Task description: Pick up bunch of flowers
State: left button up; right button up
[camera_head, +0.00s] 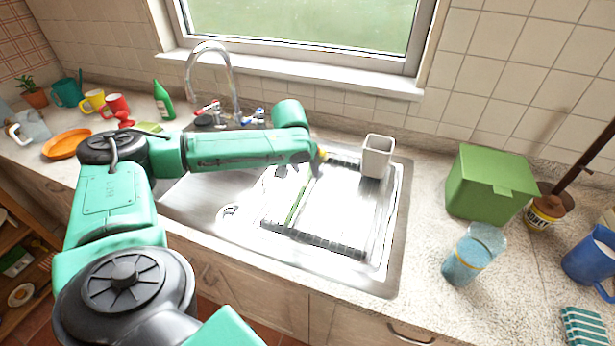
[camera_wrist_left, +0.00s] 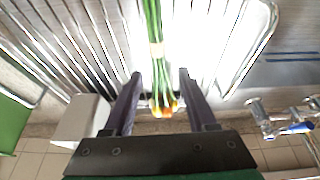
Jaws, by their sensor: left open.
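The bunch of flowers lies on the dish rack over the sink, its green stems (camera_head: 297,205) running toward the front in the head view. In the left wrist view the stems (camera_wrist_left: 155,50) run down between the two dark fingers of my left gripper (camera_wrist_left: 157,78), with orange and yellow ends close to the palm. The fingers are apart on either side of the bunch. In the head view, my left forearm hides most of this gripper. My right gripper is not in view.
A whitish square cup (camera_head: 376,156) stands at the rack's back right. A green box (camera_head: 490,183) and a blue glass (camera_head: 472,256) stand on the right counter. The tap (camera_head: 228,75) rises behind my left arm. Mugs and an orange plate (camera_head: 66,144) are at left.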

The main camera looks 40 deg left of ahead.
aim_at(308, 176)
pick_arm(q)
jog(key=shift+d+x, duration=0.2)
jog(key=shift+x, duration=1.5)
jog(key=shift+s+a+f, duration=0.1)
grip_shut()
